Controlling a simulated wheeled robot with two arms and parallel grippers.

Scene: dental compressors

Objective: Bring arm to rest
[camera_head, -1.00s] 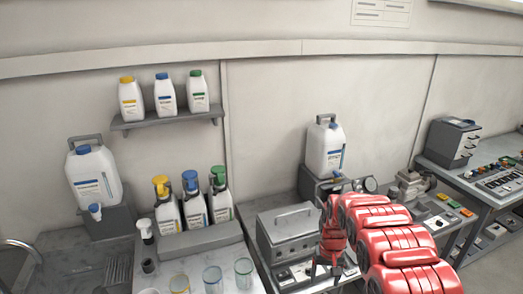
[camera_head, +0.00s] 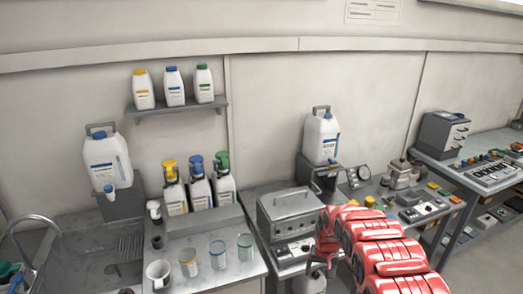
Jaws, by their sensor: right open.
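My right arm, red and segmented, comes in from the lower right. Its wrist bends down in front of the bench, beside the grey metal box. My right gripper (camera_head: 314,270) points downward at the wrist's end, small and partly lost against the bench front. It is open, and I see nothing held in it. My left arm and gripper are not in view.
A grey box with a handle (camera_head: 291,212) stands just left of the wrist. A white jug (camera_head: 322,140) stands behind the arm. A device bench (camera_head: 475,167) is at right.

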